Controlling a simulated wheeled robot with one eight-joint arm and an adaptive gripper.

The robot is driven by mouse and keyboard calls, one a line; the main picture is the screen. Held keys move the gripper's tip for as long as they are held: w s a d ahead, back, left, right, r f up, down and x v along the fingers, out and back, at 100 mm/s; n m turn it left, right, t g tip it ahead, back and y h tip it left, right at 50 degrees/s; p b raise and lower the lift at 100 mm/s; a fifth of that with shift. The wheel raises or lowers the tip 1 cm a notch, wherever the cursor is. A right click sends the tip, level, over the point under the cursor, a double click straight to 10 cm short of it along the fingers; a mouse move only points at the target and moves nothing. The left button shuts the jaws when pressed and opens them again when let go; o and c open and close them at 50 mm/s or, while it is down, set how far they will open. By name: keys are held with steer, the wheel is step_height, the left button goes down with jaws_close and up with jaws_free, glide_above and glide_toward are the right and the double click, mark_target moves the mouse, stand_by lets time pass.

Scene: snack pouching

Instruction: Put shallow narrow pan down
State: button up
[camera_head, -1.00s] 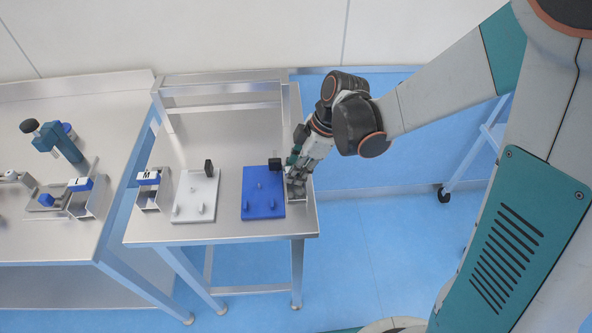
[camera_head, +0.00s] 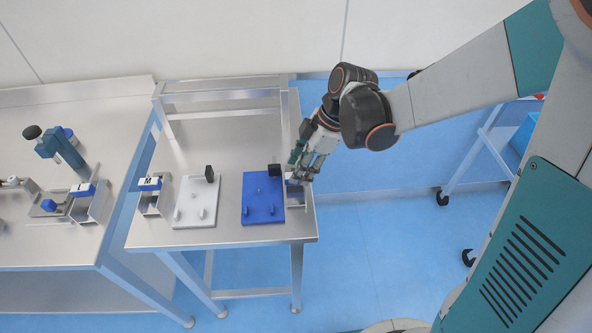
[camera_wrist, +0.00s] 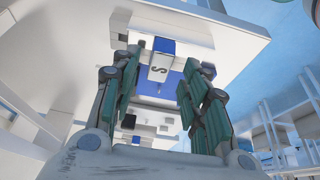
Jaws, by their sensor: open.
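A small metal pan (camera_head: 296,200) stands at the right edge of the metal table, beside the blue board (camera_head: 263,212). Its top is partly hidden by my gripper (camera_head: 302,174), which is just above and behind it in the head view. A white and blue label marked S (camera_wrist: 157,72) shows between my fingers in the wrist view. My gripper's fingers (camera_wrist: 158,88) are spread apart on either side of the label, with nothing visibly clasped between them. Whether a finger still touches the pan cannot be told.
A white board (camera_head: 197,212) with pegs lies left of the blue board. A metal holder marked M (camera_head: 150,186) is at the table's left edge. Another marked holder (camera_head: 84,190) stands on the left bench. The table's middle behind the boards is clear.

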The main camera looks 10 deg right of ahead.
steer(key=p+v, duration=0.2)
steer(key=v, duration=0.6)
steer(key=s+d+r+m+t+h, duration=0.4)
steer(key=s+d+r+m+t, duration=0.3)
steer(key=s+m, duration=0.5)
steer(key=shift+s+d+r+m, duration=0.4)
steer(key=shift+d+r+m, duration=0.75)
steer(key=shift+m, duration=1.65)
steer(key=shift+d+f, duration=0.2)
steer(key=shift+f, duration=0.1)
